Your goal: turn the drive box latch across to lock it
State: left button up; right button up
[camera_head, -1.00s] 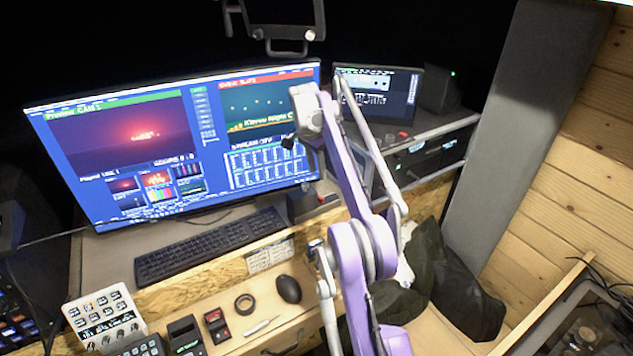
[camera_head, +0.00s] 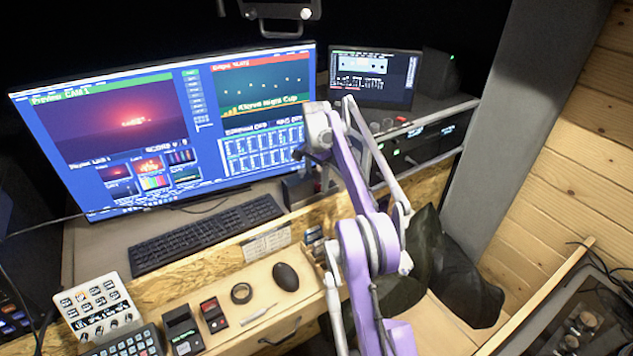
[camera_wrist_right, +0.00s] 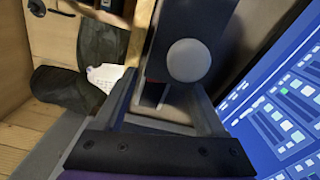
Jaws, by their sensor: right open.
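The drive box (camera_head: 297,191) is a small dark box on the desk shelf, right of the keyboard and below the big monitor's right corner. My right gripper (camera_head: 322,180) reaches down over its right side in the head view, hiding part of it. In the right wrist view, my right gripper (camera_wrist_right: 165,105) is open, with one finger on each side. A dark block with a pale round knob (camera_wrist_right: 188,60) lies ahead of the fingers; it looks like the latch. A small red patch shows under it. I cannot tell whether a finger touches it. My left gripper is not in view.
The big monitor (camera_head: 165,130) stands close behind and left of the box. A keyboard (camera_head: 205,235) lies left of it. A mouse (camera_head: 286,277) and tape roll (camera_head: 241,293) lie on the lower shelf. Rack gear (camera_head: 425,145) stands to the right.

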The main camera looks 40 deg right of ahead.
grip_shut()
jog(key=shift+r+m+p, duration=0.15)
jog(key=shift+m+p, duration=0.2)
jog(key=shift+m, duration=0.95)
grip_release()
